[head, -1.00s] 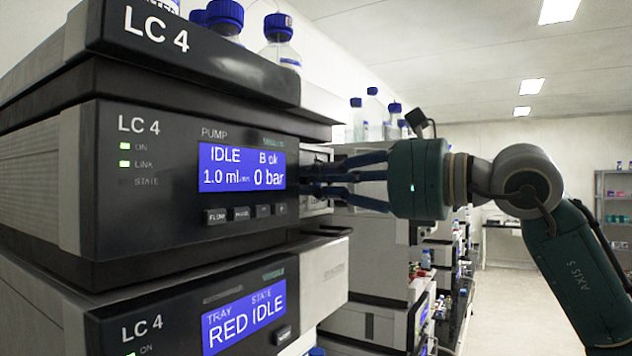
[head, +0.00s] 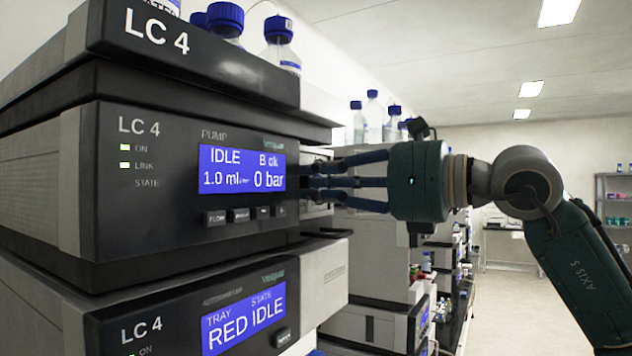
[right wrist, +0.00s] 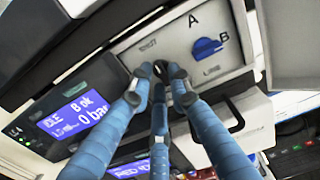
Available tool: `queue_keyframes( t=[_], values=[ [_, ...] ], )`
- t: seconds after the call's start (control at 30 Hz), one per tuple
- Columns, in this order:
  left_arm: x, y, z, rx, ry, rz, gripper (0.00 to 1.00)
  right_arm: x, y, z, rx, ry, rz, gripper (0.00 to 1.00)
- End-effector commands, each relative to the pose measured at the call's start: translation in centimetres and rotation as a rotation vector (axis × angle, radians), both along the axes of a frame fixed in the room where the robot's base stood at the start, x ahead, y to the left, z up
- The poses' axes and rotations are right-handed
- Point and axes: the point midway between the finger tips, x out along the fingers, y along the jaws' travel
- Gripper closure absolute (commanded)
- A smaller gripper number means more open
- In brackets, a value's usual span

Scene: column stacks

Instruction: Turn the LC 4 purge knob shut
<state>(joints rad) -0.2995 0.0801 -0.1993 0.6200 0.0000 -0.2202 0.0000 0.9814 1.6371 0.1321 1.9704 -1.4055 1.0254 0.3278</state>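The LC 4 pump unit (head: 160,220) has a lit screen (head: 243,168) reading IDLE, 1.0 ml and 0 bar. My right gripper (head: 312,182) is at the side panel just right of that screen. In the right wrist view, its blue fingers (right wrist: 163,76) come close together around a small dark spot on the light panel, below a small printed label. This seems to be the purge knob, mostly hidden by the fingertips; its angle cannot be read. A blue valve handle (right wrist: 207,47) with letters A and B sits beside it, untouched. My left gripper is not in view.
Another LC 4 unit (head: 180,315) reading RED IDLE is stacked below. Blue-capped bottles (head: 281,45) stand on top. More instrument stacks (head: 370,260) and bottles line the bench behind my right gripper. Open floor (head: 512,310) lies to the right.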

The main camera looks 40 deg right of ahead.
Motion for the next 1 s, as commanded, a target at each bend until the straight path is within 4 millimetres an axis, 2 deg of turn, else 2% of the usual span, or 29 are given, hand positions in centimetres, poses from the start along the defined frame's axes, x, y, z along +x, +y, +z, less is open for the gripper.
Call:
queue_keyframes(
  t=[0.37, 0.57, 0.77, 1.0],
  values=[
    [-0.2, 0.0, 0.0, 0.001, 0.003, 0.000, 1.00, -0.1, 0.0, 0.1, -0.001, -0.004, 0.000, 0.68],
    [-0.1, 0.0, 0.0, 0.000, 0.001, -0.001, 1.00, -1.0, -0.1, 0.3, -0.001, -0.009, 0.006, 0.68],
    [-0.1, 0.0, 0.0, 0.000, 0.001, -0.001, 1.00, -2.9, -0.8, 0.3, 0.003, -0.009, 0.004, 0.68],
    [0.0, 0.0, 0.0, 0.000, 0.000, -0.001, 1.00, -7.0, -2.1, 0.2, 0.001, -0.006, 0.000, 0.68]
  ],
)
